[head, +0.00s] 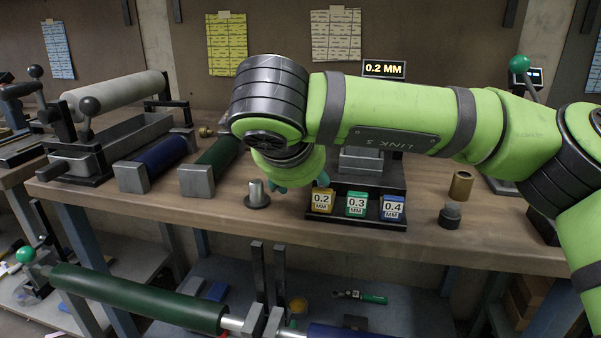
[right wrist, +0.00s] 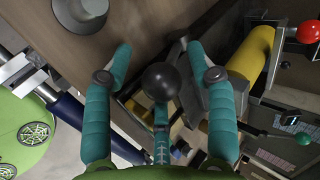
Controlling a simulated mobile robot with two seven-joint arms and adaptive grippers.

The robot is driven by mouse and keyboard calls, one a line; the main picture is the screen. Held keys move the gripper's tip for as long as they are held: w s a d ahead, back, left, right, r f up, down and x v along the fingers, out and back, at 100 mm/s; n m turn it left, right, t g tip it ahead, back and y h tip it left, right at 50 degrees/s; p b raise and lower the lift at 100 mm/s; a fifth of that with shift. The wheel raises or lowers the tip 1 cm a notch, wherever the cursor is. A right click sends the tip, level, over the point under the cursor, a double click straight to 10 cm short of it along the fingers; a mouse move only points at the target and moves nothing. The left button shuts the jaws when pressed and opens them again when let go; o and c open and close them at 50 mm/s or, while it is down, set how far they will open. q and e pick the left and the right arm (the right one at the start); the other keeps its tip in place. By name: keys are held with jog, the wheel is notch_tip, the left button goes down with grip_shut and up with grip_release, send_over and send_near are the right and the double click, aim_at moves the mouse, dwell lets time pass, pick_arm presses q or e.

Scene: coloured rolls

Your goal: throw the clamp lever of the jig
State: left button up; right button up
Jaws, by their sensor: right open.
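The jig stands at the middle of the bench in the head view, with a grey block (head: 362,160) on a dark stepped base, partly behind my right arm. My right gripper (head: 301,183) hangs beside it at its left; only bits of teal finger show under the wrist. In the right wrist view my right gripper (right wrist: 160,60) is open, a teal finger on each side. A black ball knob (right wrist: 160,82), seemingly the clamp lever's, appears between the fingers, with a gap on both sides. Its shaft is hidden. My left gripper is out of view.
Gauge blocks marked 0.2 (head: 322,201), 0.3 (head: 356,204) and 0.4 (head: 392,207) stand on the jig's front step. A lit sign (head: 384,69) reads 0.2 MM. A metal post (head: 257,196) stands left; blue (head: 160,155) and green rollers lie farther left.

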jog(key=v, duration=1.2)
